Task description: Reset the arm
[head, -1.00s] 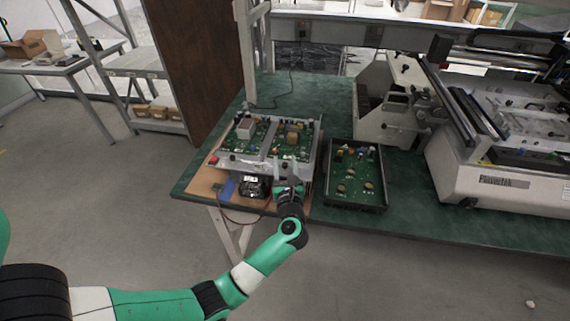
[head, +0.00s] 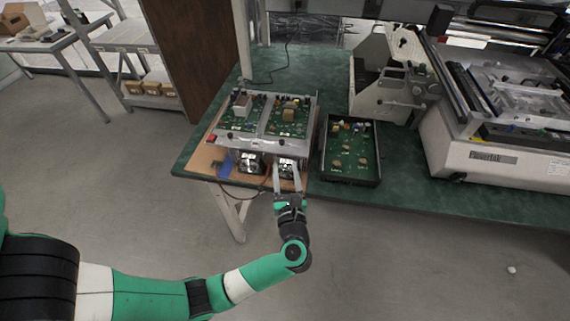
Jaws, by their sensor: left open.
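My left gripper (head: 287,182) is open at the front edge of the green workbench. Its two grey fingers point away from me, toward a dark boxy part with a fan-like face (head: 286,166) at the front of the test fixture. The fingertips overlap this part in the picture; I cannot tell whether they touch it. My left arm (head: 245,282) comes in from the lower left. My right gripper is not in view.
The test fixture (head: 215,139) carries green circuit boards. A second boxy part (head: 249,163) sits beside the first. A black tray (head: 350,182) holds another board. A large white machine (head: 500,165) stands at right.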

